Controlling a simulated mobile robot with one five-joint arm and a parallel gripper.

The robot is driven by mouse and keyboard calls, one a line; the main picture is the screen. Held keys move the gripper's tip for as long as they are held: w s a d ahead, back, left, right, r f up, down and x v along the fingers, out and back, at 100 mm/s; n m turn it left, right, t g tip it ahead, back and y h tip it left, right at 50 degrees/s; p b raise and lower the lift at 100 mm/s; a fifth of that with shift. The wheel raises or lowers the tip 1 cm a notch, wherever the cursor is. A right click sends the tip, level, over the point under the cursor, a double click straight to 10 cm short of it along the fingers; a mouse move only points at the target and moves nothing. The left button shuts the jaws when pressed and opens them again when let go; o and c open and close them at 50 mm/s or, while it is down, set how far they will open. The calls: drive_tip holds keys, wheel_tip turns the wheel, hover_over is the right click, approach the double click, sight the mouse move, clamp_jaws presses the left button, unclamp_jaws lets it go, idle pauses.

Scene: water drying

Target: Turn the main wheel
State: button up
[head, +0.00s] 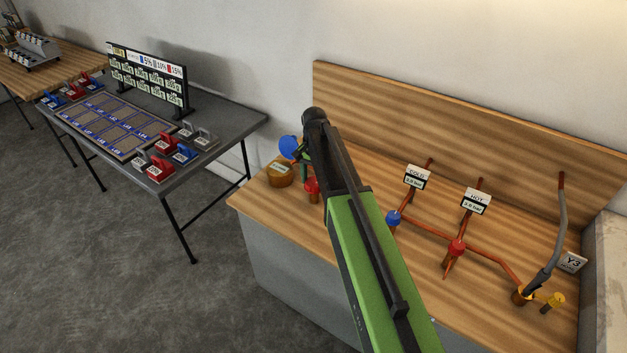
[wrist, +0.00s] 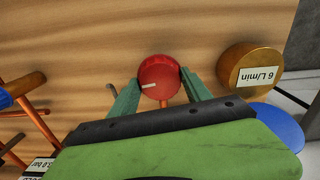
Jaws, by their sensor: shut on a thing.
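A red round wheel (wrist: 158,73) with a pale pointer mark is between the two green fingers of my gripper (wrist: 160,82) in the wrist view. The fingers are shut on its sides. In the head view the red wheel (head: 312,186) stands low on the wooden bench, partly behind my arm, and my gripper (head: 304,168) is mostly hidden there. No label on this wheel is readable, so I cannot tell if it is the main wheel.
Pipes with a blue valve (head: 393,218) and a red valve (head: 457,247) cross the bench on the right. A grey table (head: 235,122) stands left.

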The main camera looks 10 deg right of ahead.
sight(314, 182)
drive_tip(key=o, duration=1.4)
wheel_tip(314, 182, up, 17)
drive_tip(key=p, duration=1.7)
drive_tip(key=shift+r, duration=0.2)
drive_tip(key=shift+f, duration=0.1)
